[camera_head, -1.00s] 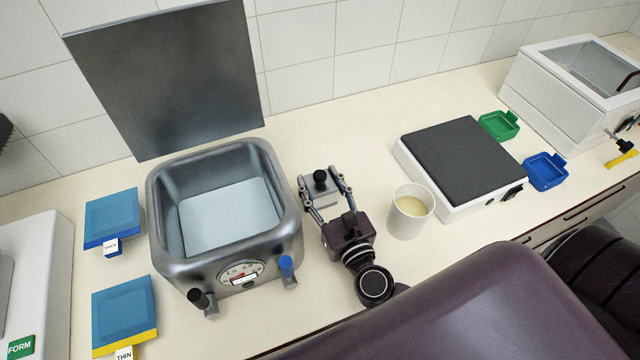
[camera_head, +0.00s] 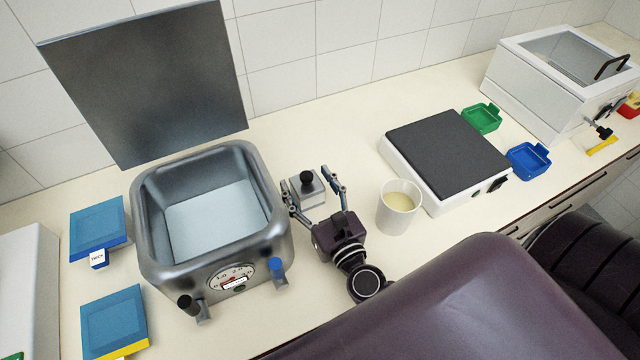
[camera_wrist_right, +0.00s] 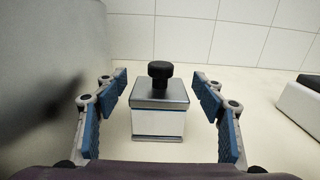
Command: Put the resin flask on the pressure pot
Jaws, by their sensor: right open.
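The resin flask appears to be the small square metal block with a black knob (camera_head: 307,192). It stands upright on the counter, right of the pressure pot. The pressure pot (camera_head: 150,255) is a square steel pot with a raised lid, a front gauge and an empty-looking interior. My right gripper (camera_head: 309,190) is open, its fingers on either side of the flask. In the right wrist view, the flask (camera_wrist_right: 159,121) sits between the spread blue-padded fingers (camera_wrist_right: 160,108), with gaps on both sides. My left gripper is not in view.
A white cup of pale liquid (camera_head: 398,213) stands close right of my gripper. Beyond it are a dark-topped white device (camera_head: 445,150), green tray (camera_head: 482,118), blue tray (camera_head: 528,160) and white cabinet (camera_head: 540,95). Blue-topped boxes (camera_head: 98,222) lie left of the pot.

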